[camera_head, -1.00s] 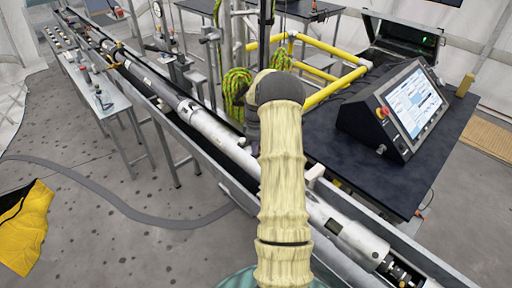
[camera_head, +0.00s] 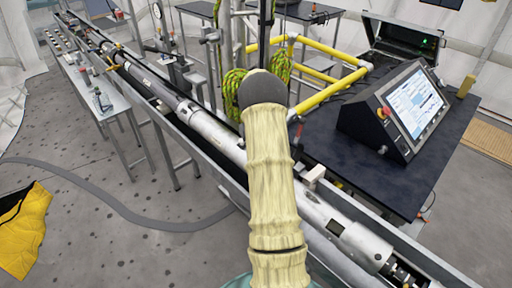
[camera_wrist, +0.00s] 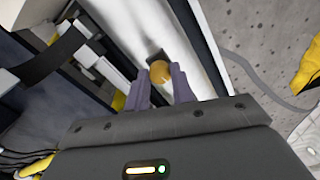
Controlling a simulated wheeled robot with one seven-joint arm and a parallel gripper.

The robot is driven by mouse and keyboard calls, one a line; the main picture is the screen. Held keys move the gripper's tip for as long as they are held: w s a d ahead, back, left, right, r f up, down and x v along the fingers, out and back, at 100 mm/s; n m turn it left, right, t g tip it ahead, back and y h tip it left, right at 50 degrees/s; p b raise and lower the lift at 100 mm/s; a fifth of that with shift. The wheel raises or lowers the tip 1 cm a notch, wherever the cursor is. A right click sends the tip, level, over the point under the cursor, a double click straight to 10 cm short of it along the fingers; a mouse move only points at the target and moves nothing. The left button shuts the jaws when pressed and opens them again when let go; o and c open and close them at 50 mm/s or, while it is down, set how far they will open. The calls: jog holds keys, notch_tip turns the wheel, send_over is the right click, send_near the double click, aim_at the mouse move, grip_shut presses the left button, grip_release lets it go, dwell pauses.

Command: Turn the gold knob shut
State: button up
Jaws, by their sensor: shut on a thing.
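The gold knob (camera_wrist: 160,71) shows in the wrist view, on the side of a long silver tube (camera_wrist: 185,45) beside a dark rectangular opening. My gripper (camera_wrist: 161,82) has its two purple-grey fingers on either side of the knob, shut on it. In the head view the silver tube (camera_head: 217,133) runs diagonally through a metal trough, and my cream-sleeved arm reaches over it. My arm hides the knob and my gripper in the head view.
A dark table (camera_head: 325,153) with a touchscreen console (camera_head: 396,112) stands to the right. Yellow railings (camera_head: 330,91) and yellow-green rope (camera_head: 232,95) are behind my arm. A narrow bench (camera_head: 102,100) stands at left. A cable (camera_head: 120,207) crosses the open floor.

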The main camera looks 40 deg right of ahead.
jog(key=shift+w+r+m, duration=0.1)
jog(key=shift+r+m, duration=0.05)
jog(key=shift+m, duration=1.05)
jog(key=o, duration=1)
notch_tip(320, 180, up, 17)
jog(key=b, duration=0.3)
jog(key=shift+r, duration=0.15)
